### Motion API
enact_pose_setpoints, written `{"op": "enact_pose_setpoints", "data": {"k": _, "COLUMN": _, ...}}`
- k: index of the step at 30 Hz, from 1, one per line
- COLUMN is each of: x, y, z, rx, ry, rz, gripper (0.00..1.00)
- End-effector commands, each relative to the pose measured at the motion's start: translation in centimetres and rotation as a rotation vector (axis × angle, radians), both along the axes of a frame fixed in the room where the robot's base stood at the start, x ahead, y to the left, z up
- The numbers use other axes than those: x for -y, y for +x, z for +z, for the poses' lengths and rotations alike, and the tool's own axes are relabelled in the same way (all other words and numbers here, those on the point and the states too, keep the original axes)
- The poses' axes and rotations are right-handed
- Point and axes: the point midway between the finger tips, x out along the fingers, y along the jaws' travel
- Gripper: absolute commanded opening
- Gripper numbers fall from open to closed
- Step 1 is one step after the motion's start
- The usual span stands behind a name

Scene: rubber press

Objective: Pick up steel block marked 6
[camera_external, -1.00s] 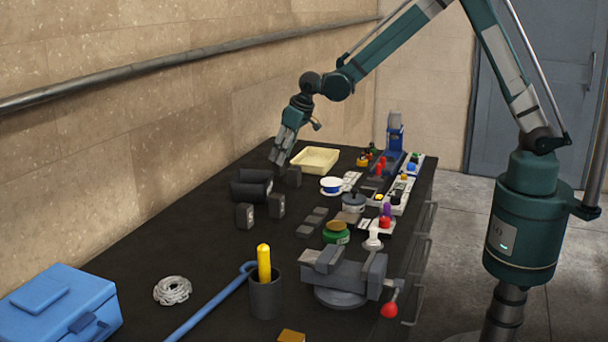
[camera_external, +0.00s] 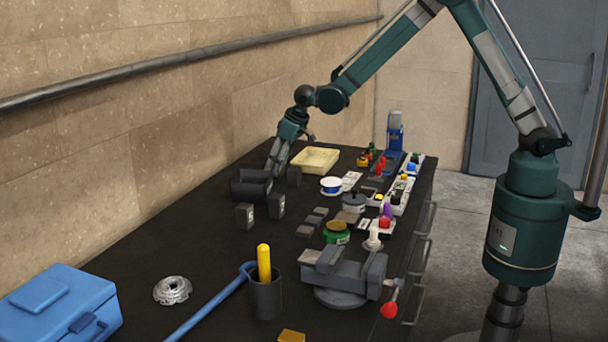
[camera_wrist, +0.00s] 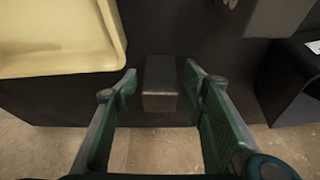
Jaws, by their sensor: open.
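In the wrist view, a dark grey steel block (camera_wrist: 160,100) stands near the edge of the black bench. My gripper (camera_wrist: 159,72) is open, with one green finger on each side of this block and visible gaps between. I cannot read a number on it. In the external view my gripper (camera_external: 273,168) is low over the far left part of the bench, and that block is hidden there.
A cream tray (camera_external: 336,154) lies close beside my gripper; its wall also shows in the wrist view (camera_wrist: 117,35). A black curved holder (camera_wrist: 272,85) stands on the other side. Low dark pieces, a vise (camera_external: 345,277) and coloured items fill the right side.

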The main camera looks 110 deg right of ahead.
Motion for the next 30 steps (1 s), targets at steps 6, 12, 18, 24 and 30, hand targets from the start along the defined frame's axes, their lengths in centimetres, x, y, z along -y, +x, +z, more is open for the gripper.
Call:
{"op": "enact_pose_setpoints", "data": {"k": 6, "x": -0.01, "y": -0.01, "z": 0.01, "rx": 0.0, "ry": 0.0, "rz": 0.0, "gripper": 0.41}}
{"op": "enact_pose_setpoints", "data": {"k": 12, "x": -0.02, "y": -0.01, "z": 0.02, "rx": 0.0, "ry": 0.0, "rz": 0.0, "gripper": 0.39}}
{"op": "enact_pose_setpoints", "data": {"k": 18, "x": -0.02, "y": -0.01, "z": 0.02, "rx": 0.0, "ry": 0.0, "rz": 0.0, "gripper": 0.12}}
{"op": "enact_pose_setpoints", "data": {"k": 24, "x": -0.01, "y": -0.01, "z": 0.09, "rx": 0.0, "ry": 0.0, "rz": 0.0, "gripper": 0.0}}
{"op": "enact_pose_setpoints", "data": {"k": 30, "x": -0.01, "y": -0.01, "z": 0.13, "rx": 0.0, "ry": 0.0, "rz": 0.0, "gripper": 0.0}}
